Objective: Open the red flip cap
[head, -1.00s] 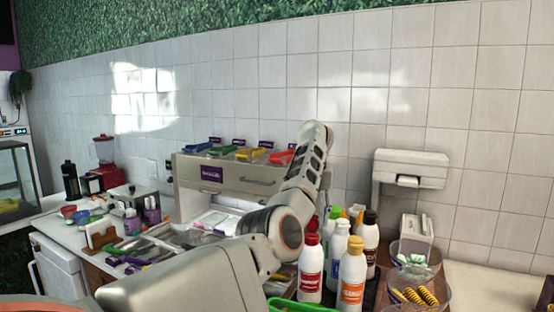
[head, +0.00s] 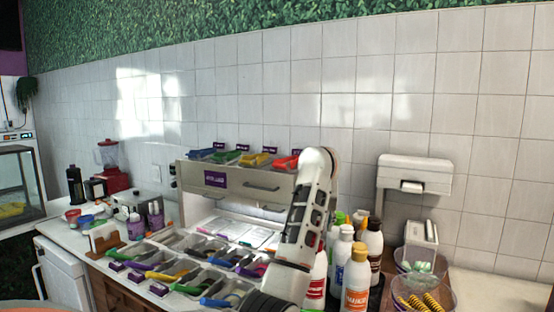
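A red piece (head: 285,162) lies on top of the cabinet at the back, at the right end of a row with blue, green and yellow ones. I cannot tell whether it is a flip cap. A white sauce bottle with a red label (head: 316,283) stands at the front of the bottle group; its top is hidden behind my arm. My arm rises from the bottom middle, and its upper end is beside the red piece. Neither gripper shows.
Several other bottles, one with an orange cap (head: 359,253), crowd right of my arm. Clear bowls (head: 424,290) stand farther right. Topping bins with coloured handles (head: 170,272) fill the counter left. A white dispenser (head: 415,174) hangs on the wall.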

